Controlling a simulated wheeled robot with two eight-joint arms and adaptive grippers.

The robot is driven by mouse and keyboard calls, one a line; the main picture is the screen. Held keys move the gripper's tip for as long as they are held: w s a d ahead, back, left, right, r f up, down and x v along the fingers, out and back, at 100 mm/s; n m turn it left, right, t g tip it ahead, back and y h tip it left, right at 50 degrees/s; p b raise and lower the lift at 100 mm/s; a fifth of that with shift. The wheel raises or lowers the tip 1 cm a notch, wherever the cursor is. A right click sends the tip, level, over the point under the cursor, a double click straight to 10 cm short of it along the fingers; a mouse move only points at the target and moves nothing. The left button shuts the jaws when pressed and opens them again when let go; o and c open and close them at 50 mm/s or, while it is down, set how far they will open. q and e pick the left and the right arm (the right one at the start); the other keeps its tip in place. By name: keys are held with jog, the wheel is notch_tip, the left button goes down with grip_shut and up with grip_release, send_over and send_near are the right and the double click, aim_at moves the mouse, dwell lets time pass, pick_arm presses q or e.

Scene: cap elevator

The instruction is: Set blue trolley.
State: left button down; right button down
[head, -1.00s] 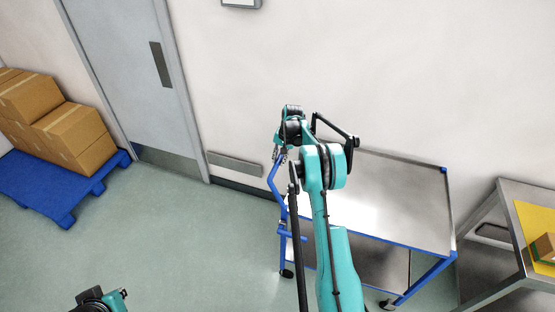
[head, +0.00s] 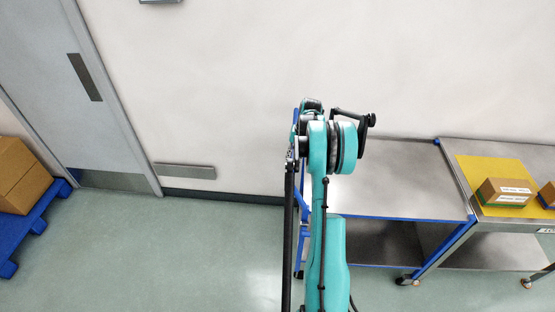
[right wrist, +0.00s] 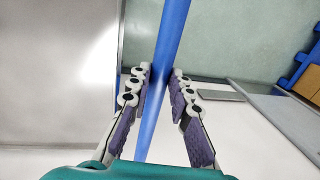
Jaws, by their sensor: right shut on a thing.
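The blue trolley (head: 400,185) has a grey metal top, a blue frame and a lower shelf. In the head view it stands along the wall, right of centre, with its right end close against a steel table (head: 490,217); I cannot tell if they touch. My right gripper is at the trolley's left end, mostly hidden behind my own arm in the head view. In the right wrist view, my right gripper (right wrist: 158,78) is shut on the trolley's blue handle bar (right wrist: 170,35), one finger on each side. My left gripper is out of view.
The steel table carries a yellow mat (head: 477,172) with a brown box (head: 503,188) and part of another at the right edge. A blue pallet (head: 40,218) with cartons (head: 17,178) is at the far left, beside a grey door (head: 75,90). The floor (head: 180,250) between is clear.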

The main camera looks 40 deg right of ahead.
jog(key=shift+s+d, duration=0.55)
jog(key=shift+s, duration=0.1)
jog(key=c, duration=1.5)
grip_release()
jog(key=shift+o, duration=0.7)
jog(key=shift+s+d, duration=0.15)
notch_tip(320, 180, up, 12)
jog(key=s+d, duration=0.1)
jog(key=shift+s+d, duration=0.25)
jog(key=shift+s, duration=0.15)
